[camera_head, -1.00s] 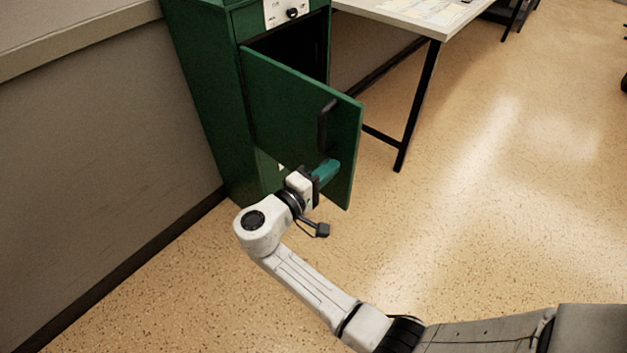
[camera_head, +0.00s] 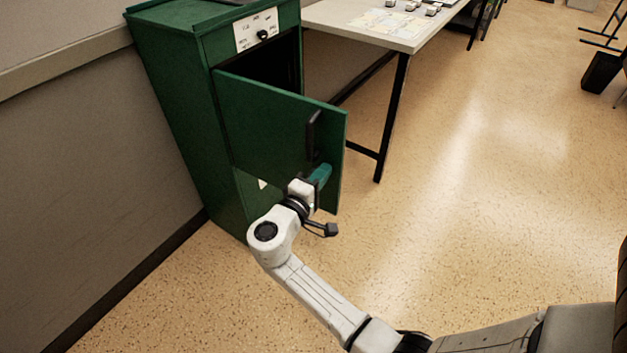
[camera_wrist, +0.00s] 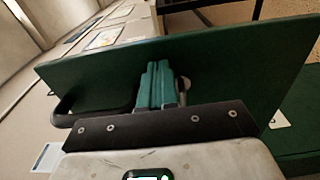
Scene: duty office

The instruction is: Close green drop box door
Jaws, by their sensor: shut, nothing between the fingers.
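The green drop box (camera_head: 180,110) stands against the wall at the upper left in the head view. Its green door (camera_head: 265,125) is open and swung out, with a dark opening above and behind it. A black handle (camera_head: 313,135) is on the door's outer face near the free edge. My gripper (camera_head: 322,173) has teal fingers and is at the door's outer face, below the handle. In the wrist view the fingers (camera_wrist: 157,84) are shut together with nothing between them, in front of the door (camera_wrist: 230,70). I cannot tell whether the fingertips touch the door.
A white-topped table (camera_head: 385,22) with black legs (camera_head: 393,120) stands to the right of the box, with papers on it. The grey wall (camera_head: 90,180) is on the left.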

